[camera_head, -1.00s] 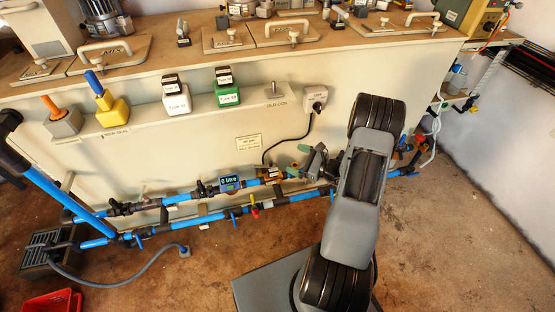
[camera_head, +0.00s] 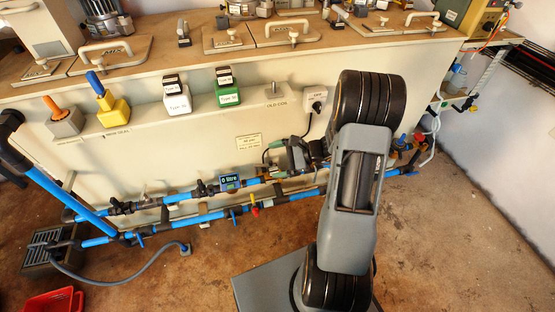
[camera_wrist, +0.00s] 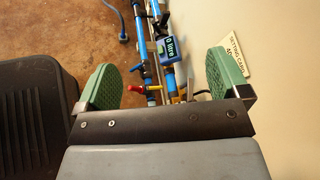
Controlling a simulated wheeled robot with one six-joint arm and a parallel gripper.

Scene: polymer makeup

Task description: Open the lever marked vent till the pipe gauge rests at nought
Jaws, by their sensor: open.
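My gripper (camera_head: 272,154) is open and empty in front of the panel, above the pipes at the brass fitting. In the wrist view its green pads stand wide apart, and the gripper (camera_wrist: 164,82) has the pipes beyond the gap. A small red and yellow valve handle (camera_head: 254,209) sits on the lower blue pipe; it also shows between the pads in the wrist view (camera_wrist: 150,88). A blue digital meter (camera_head: 229,182) on the upper pipe appears to read 0 litre; it also shows in the wrist view (camera_wrist: 174,47). I cannot read any vent marking or find a dial gauge.
Blue-handled valves (camera_head: 138,243) sit along the lower pipe (camera_head: 185,226). A hose (camera_head: 120,283) and a red bin (camera_head: 53,302) are on the floor at left. A power plug (camera_head: 316,98) with a cord hangs on the panel. Floor in front of the pipes is mostly clear.

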